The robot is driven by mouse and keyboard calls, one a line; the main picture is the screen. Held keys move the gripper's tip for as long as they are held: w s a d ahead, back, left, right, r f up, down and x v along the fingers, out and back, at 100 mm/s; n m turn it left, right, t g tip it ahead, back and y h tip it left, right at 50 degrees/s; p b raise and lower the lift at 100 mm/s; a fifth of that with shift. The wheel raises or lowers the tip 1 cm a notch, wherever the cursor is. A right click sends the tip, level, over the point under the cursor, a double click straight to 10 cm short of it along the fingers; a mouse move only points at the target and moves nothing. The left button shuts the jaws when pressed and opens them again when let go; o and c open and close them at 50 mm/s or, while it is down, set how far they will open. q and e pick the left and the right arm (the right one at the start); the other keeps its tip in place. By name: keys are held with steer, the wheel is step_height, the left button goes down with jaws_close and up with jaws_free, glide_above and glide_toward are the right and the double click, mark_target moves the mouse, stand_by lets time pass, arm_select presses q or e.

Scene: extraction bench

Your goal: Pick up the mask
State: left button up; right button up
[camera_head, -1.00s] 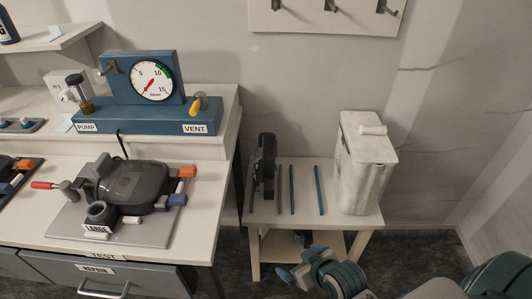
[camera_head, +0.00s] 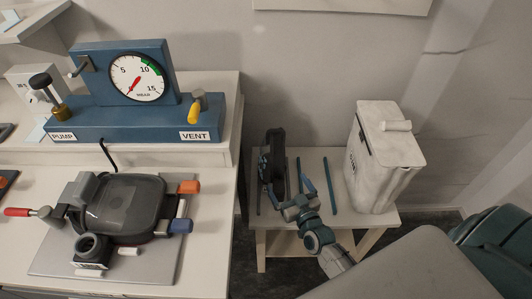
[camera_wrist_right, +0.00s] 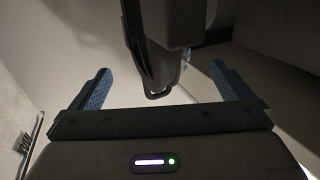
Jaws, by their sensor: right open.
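A dark mask-like thing (camera_head: 275,152) stands on edge at the left of the small side table (camera_head: 337,218). In the right wrist view a dark body (camera_wrist_right: 160,40), apparently the same thing, hangs down between the fingers, with its lower tip near the palm. My right gripper (camera_head: 287,186) is open at the front of it, with blue finger pads on both sides (camera_wrist_right: 163,88). I cannot tell whether they touch it. Another dark grey mask-like piece (camera_head: 125,203) lies on the grey test plate (camera_head: 160,262) on the bench. My left gripper is not in view.
The bench holds a blue gauge unit (camera_head: 145,125) with pump and vent levers. A gap separates bench and side table.

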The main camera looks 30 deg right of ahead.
mark_target(276, 162)
steer(key=shift+w+d+r, duration=0.1)
steer(key=shift+w+r, duration=0.25)
steer(key=shift+w, duration=0.25)
steer(key=shift+w+r, duration=0.3)
steer(key=shift+w, duration=0.3)
steer(key=w, duration=0.7)
steer(key=shift+d, duration=0.15)
steer(key=shift+w+f, duration=0.1)
steer(key=shift+w, duration=0.2)
steer(key=shift+s, duration=0.15)
steer(key=c, duration=0.5)
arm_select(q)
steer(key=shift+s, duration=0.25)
arm_select(e)
steer(key=c, duration=1.3)
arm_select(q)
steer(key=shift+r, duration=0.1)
arm_select(e)
steer(key=shift+r, duration=0.2)
